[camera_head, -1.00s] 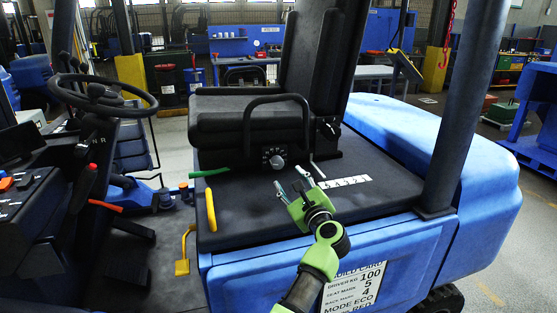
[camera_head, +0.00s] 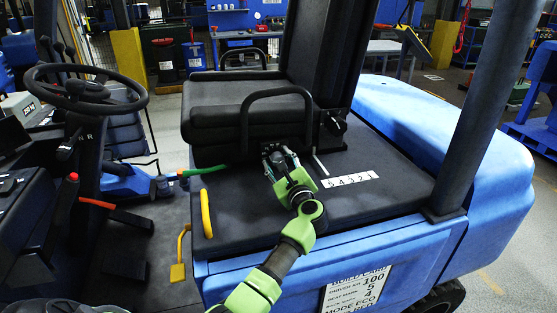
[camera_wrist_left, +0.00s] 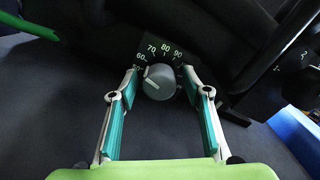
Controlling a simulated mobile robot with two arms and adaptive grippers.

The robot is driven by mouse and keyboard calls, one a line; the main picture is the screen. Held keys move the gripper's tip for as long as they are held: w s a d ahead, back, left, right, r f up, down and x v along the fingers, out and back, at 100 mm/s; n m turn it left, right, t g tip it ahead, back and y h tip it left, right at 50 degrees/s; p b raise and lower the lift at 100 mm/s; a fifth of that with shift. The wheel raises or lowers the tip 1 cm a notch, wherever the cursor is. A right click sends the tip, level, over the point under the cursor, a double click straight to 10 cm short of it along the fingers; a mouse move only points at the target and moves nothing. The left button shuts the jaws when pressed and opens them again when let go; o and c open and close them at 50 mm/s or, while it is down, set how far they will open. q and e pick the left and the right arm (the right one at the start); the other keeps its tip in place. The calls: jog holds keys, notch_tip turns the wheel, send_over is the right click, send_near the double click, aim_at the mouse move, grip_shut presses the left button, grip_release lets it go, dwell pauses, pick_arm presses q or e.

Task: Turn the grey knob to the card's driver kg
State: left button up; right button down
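The grey knob (camera_wrist_left: 159,82) sits on a dark dial plate on the seat base, with 50, 60, 70, 80 and 90 readable around it. A pale mark on the knob's left edge appears to lie near 50 to 60. My left gripper (camera_wrist_left: 160,80) is open, with one finger on each side of the knob; I cannot tell whether they touch it. In the head view the left gripper (camera_head: 279,158) covers the knob. The white card (camera_head: 350,292) on the blue side panel reads driver kg 100, seat mark 5, back mark 4. My right gripper is not in view.
A black loop bar (camera_head: 277,94) rises just above the dial. A green lever (camera_head: 205,171) is left of it, and a pale lever (camera_head: 320,163) is right. A white number strip (camera_head: 350,180) and a yellow handle (camera_head: 206,213) are on the black deck.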

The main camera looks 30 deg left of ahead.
pick_arm(q)
jog(key=c, duration=0.9)
